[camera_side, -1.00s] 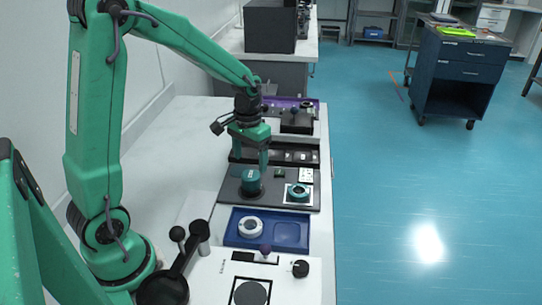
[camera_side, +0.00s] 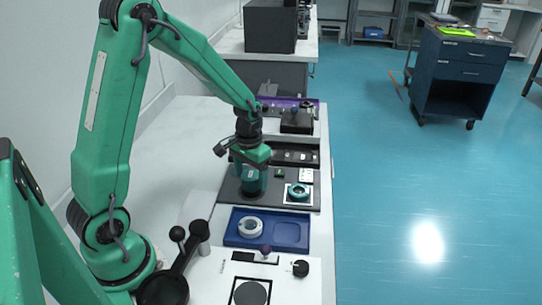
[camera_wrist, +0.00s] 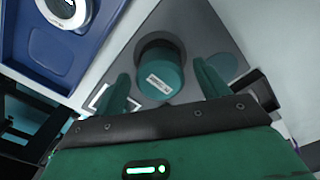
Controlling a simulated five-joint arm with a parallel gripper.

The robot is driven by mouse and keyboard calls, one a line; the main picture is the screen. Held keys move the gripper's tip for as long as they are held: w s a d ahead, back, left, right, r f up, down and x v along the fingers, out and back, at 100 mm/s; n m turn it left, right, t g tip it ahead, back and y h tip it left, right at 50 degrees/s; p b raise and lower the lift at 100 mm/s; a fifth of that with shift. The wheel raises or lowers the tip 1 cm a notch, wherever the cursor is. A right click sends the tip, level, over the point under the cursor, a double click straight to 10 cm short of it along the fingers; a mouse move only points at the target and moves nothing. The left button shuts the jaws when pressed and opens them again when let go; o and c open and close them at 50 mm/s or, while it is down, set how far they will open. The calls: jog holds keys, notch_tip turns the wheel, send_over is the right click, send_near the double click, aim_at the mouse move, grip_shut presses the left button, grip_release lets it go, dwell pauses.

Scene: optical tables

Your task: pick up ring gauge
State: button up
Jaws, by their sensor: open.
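A teal cylinder (camera_side: 252,184) with a dark base stands upright on the dark grey plate; in the wrist view it is a teal body (camera_wrist: 160,72) with a small white label. My gripper (camera_side: 253,172) is low over it, open; in the wrist view its fingers (camera_wrist: 163,84) lie on either side of the cylinder, with gaps. A white ring (camera_side: 250,226) with a dark opening lies in the blue tray, partly in the wrist view (camera_wrist: 66,8). A teal ring (camera_side: 299,191) sits on a white square right of the cylinder. I cannot tell which is called the ring gauge.
The blue tray (camera_side: 290,231) is in front of the grey plate (camera_side: 281,202). A white panel (camera_side: 296,287) with a dark disc and knobs is nearer. The bench's left part (camera_side: 180,130) is clear.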

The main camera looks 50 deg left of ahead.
aim_at(251, 174)
dwell(0.4)
jog(key=c, duration=1.2)
jog(key=shift+r, duration=0.15)
jog(key=shift+w+r, duration=0.1)
jog(key=shift+r, duration=0.75)
notch_tip(251, 174, up, 2)
jog(key=shift+r, duration=0.25)
jog(key=s+d+r, duration=0.4)
jog(key=d+r, duration=0.2)
jog(key=d, duration=0.5)
jog(key=shift+r, duration=0.3)
